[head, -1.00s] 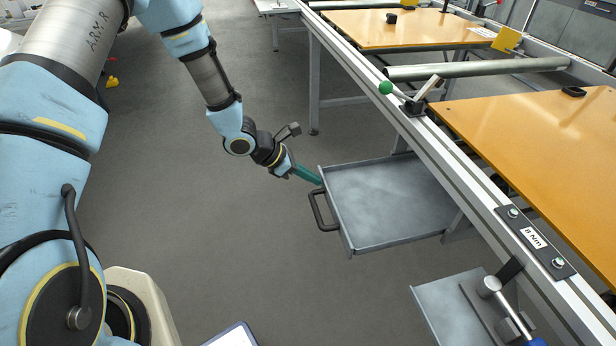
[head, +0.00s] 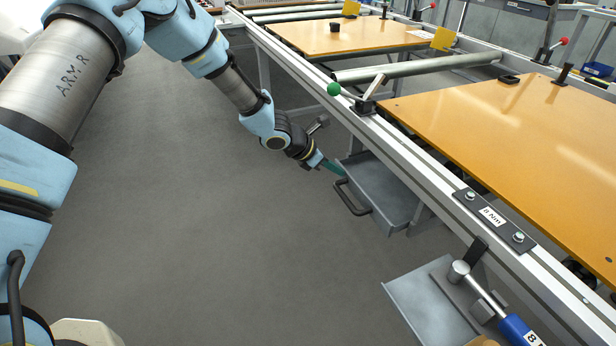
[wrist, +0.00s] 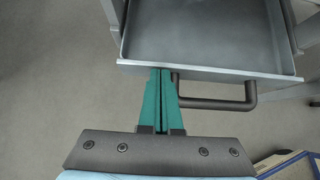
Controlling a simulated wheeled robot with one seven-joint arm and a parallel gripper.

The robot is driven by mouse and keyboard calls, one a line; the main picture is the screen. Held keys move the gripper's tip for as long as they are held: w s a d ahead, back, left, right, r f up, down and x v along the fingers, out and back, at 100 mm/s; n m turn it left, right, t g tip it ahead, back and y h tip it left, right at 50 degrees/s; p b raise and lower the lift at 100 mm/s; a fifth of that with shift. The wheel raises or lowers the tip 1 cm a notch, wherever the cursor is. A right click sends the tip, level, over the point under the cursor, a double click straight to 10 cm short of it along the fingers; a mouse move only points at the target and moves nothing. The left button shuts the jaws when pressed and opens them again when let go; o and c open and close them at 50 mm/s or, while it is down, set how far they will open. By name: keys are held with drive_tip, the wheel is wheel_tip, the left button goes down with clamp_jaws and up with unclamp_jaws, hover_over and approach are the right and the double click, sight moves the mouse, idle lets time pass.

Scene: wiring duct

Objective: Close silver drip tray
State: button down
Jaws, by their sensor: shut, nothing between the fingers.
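The silver drip tray (head: 378,190) sits under the metal rail of the workbench and sticks partly out of it. Its dark handle (head: 350,198) is on the front face. In the wrist view the tray (wrist: 200,35) fills the upper right, with the handle (wrist: 225,104) below its front wall. My gripper (head: 338,168) is shut and empty. Its green fingers (wrist: 162,75) meet at the tray's front wall, just left of the handle. They appear to touch the wall. The tray's rear part is hidden under the rail.
A second grey shelf (head: 425,300) with a blue-handled tool (head: 515,328) juts out at the lower right. The metal rail (head: 400,168) runs diagonally above the tray. Orange work surfaces (head: 500,150) lie beyond it. The grey floor (head: 190,240) is clear on the left.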

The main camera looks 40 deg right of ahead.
drive_tip(key=d, duration=0.1)
drive_tip(key=s+d+p, duration=0.1)
drive_tip(key=d, duration=0.1)
drive_tip(key=s+d, duration=0.1)
drive_tip(key=shift+d+r+p, duration=0.1)
drive_tip(key=shift+d+p, duration=0.25)
drive_tip(key=shift+p, duration=0.05)
drive_tip(key=shift+s+d, duration=0.1)
drive_tip(key=shift+d, duration=0.15)
